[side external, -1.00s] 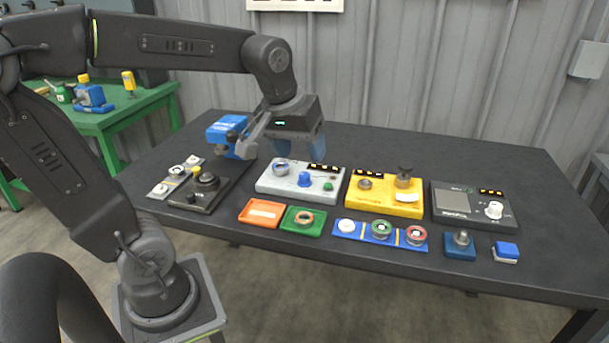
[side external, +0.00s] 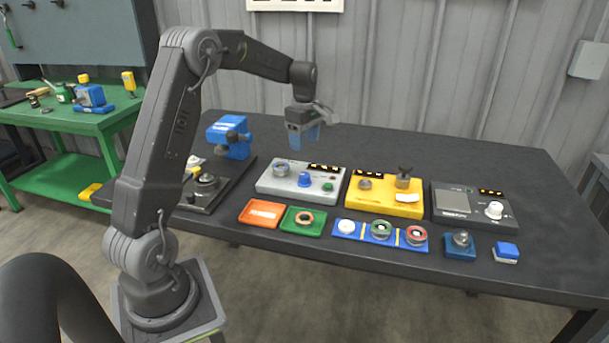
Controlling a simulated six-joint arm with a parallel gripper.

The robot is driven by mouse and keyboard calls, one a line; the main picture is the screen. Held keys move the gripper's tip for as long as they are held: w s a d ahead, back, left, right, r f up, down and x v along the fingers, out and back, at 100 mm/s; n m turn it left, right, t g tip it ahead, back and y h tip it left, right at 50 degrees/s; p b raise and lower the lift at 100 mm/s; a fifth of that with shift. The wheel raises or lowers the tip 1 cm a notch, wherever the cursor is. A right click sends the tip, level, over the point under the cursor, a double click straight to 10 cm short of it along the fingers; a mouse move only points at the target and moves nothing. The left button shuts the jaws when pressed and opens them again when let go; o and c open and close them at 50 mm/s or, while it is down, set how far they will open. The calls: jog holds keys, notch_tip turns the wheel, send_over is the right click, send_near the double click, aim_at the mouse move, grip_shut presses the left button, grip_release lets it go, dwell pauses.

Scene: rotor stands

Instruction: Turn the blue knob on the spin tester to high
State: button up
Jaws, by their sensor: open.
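The blue knob (side external: 305,180) stands on the front middle of a light grey box (side external: 272,190), which I take to be the spin tester. The box also carries a grey round part (side external: 281,169) at its back left, a green button (side external: 328,187) and a small dark display strip. Its lettering and the knob's setting are too small to read. My gripper (side external: 304,143) points down with bluish see-through fingers. It is open and empty, in the air above and behind the box, apart from the knob.
A yellow box (side external: 382,207) stands close right of the grey box, with a dark grey device (side external: 475,204) beyond. Orange (side external: 262,213) and green (side external: 303,220) trays and a blue strip (side external: 362,236) lie in front. A blue machine (side external: 230,137) stands left. The table's back is clear.

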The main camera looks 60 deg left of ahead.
aim_at(305, 174)
notch_tip(305, 174, down, 12)
jog(key=shift+r, duration=0.2)
jog(key=c, duration=0.9)
